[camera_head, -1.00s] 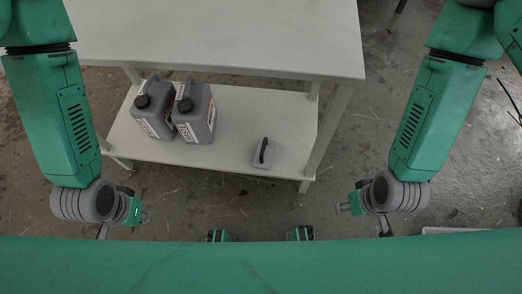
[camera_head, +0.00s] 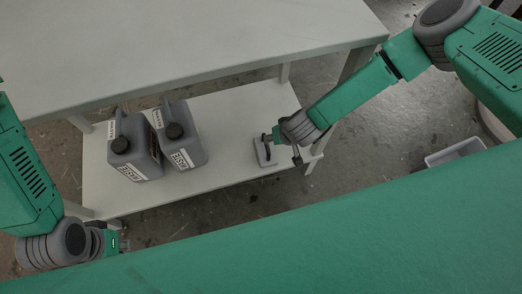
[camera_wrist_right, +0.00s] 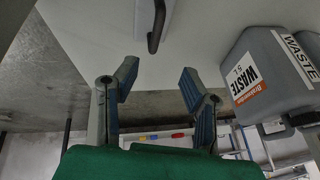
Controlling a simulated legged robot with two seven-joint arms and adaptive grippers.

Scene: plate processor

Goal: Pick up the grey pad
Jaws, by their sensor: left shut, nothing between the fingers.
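The grey pad (camera_head: 261,153) lies on the lower shelf near its right end. In the right wrist view its pale edge (camera_wrist_right: 171,12) and black handle (camera_wrist_right: 157,28) show at the top, beyond my fingertips. My right gripper (camera_wrist_right: 158,82) is open there, with nothing between its fingers. In the head view my right wrist hangs over the pad and partly hides it, and its fingers are hard to make out. My left gripper (camera_head: 125,244) is shut and empty at the lower left, in front of the shelf and away from the pad.
Two grey waste canisters (camera_head: 134,160) (camera_head: 183,140) stand on the lower shelf (camera_head: 225,120), left of the pad. One canister (camera_wrist_right: 262,75) is right of my fingers in the wrist view. The tabletop (camera_head: 190,40) overhangs the shelf. A pale bin (camera_head: 455,152) is at the right.

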